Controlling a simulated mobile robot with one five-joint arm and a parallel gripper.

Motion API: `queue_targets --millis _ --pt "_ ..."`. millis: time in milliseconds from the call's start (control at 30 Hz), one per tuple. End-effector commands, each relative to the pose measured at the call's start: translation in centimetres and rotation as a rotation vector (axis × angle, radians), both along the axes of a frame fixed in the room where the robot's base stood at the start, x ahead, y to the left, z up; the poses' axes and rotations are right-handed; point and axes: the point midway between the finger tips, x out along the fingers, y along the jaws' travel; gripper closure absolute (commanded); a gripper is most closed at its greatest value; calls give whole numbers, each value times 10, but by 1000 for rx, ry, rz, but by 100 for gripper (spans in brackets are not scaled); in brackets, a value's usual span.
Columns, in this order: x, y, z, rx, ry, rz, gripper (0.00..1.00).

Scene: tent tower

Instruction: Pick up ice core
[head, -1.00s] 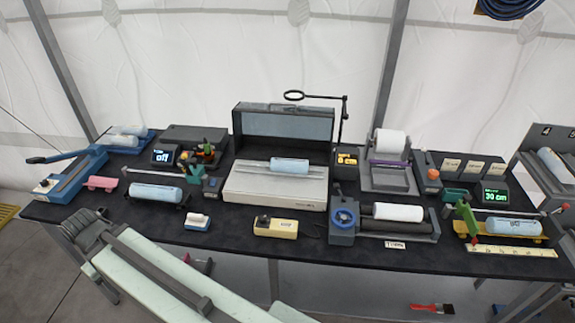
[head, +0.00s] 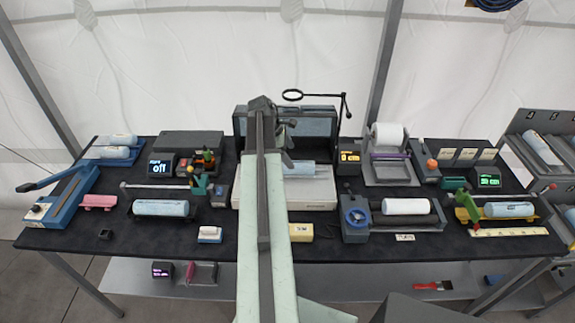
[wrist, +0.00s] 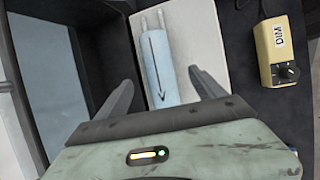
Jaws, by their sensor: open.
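A pale blue ice core (head: 302,168) lies on the white plate of a grey-lidded device at the middle of the table, partly hidden by my arm. In the wrist view the core (wrist: 162,72) shows a black arrow and two pale prongs at its far end. My gripper (wrist: 161,76) is open, with one finger on either side of the core in the picture. I cannot tell how high the fingers are above it. In the head view my gripper (head: 284,128) is over the device, partly hidden by my arm. Other pale blue cores include one at left (head: 161,208) and one at right (head: 509,210).
A yellow box (wrist: 284,45) sits beside the white plate. The dark lid (wrist: 45,75) stands along the other side. A magnifier on a stand (head: 345,112) rises behind the device at right. A blue-knobbed machine with a white roll (head: 407,206) stands to the right.

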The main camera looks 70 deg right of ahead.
Motion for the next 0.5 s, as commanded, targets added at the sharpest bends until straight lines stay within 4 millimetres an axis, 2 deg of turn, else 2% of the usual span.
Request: queue_targets --millis 233,400,500 --pt "1 -3 -27 0 -1 10 21" --pt "3 -3 -27 0 -2 14 21" --pt "2 -5 -39 0 -2 14 21"
